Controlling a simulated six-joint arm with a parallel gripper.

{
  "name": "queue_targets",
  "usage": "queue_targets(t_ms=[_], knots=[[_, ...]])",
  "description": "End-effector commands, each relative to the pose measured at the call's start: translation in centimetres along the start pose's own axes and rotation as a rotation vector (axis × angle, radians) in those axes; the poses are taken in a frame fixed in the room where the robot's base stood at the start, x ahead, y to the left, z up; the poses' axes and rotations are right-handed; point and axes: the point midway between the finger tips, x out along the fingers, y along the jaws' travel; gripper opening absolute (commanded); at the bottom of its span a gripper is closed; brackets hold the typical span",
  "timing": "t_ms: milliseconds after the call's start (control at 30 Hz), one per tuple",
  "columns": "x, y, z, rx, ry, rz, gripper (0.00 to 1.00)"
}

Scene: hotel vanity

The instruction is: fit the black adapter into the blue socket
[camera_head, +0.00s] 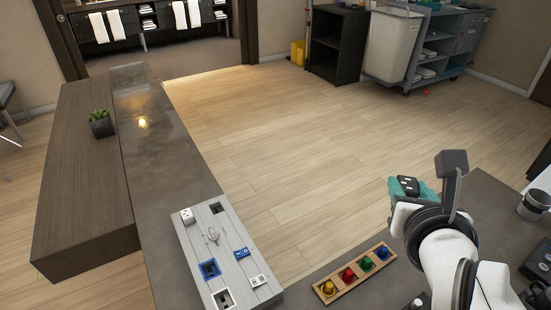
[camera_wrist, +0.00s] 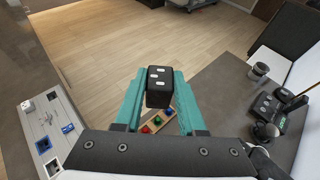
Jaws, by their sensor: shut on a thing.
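The black adapter (camera_wrist: 159,88) is a dark block with pale marks on its top face. It also shows in the head view (camera_head: 407,185). My gripper (camera_wrist: 157,98), with teal fingers, is shut on it and holds it up in the air, at the right in the head view. The blue socket (camera_head: 209,269) is a blue-framed dark square opening in the light grey board (camera_head: 231,250). It also shows at the lower left in the wrist view (camera_wrist: 43,146). The adapter is well apart from the socket, to its right and higher in the head view.
The board also bears a small blue-and-white piece (camera_head: 242,253), white pieces and other dark openings. A wooden tray (camera_head: 328,296) with yellow, red, green and blue knobs lies between board and arm. A cup (camera_head: 534,205) stands at the right. A plant (camera_head: 101,124) stands far left.

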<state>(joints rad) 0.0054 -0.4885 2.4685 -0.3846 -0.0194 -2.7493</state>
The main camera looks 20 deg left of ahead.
Motion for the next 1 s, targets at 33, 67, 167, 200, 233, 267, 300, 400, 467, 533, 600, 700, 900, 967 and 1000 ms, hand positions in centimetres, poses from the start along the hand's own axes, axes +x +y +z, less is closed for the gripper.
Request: queue_targets(t_ms=[33,67,167,200,233,267,300,400,467,533,600,700,900,967,1000], knots=[[0.0,0.0,0.0,0.000,0.000,0.000,0.00],[0.0,0.0,0.0,0.000,0.000,0.000,0.00],[0.2,0.3,0.0,-0.002,0.000,0.007,0.00],[0.3,0.5,-0.1,-0.004,0.001,0.014,0.00],[0.5,0.8,-0.1,-0.007,0.001,0.021,0.00],[0.7,1.1,-0.2,-0.009,0.002,0.029,0.00],[0.9,1.5,-0.2,-0.014,0.002,0.039,0.00],[2.7,4.6,-0.9,-0.047,0.005,0.115,0.00],[3.6,6.6,-1.3,-0.067,0.006,0.161,0.00],[4.7,9.2,-2.1,-0.092,0.007,0.217,0.00],[5.8,12.2,-3.2,-0.117,0.007,0.279,0.00],[7.2,17.4,-5.5,-0.159,0.010,0.376,0.00],[7.9,28.5,-13.1,-0.240,0.010,0.566,0.00],[7.6,31.0,-15.5,-0.257,0.008,0.610,0.00],[7.3,32.4,-17.1,-0.269,0.007,0.636,0.00]])
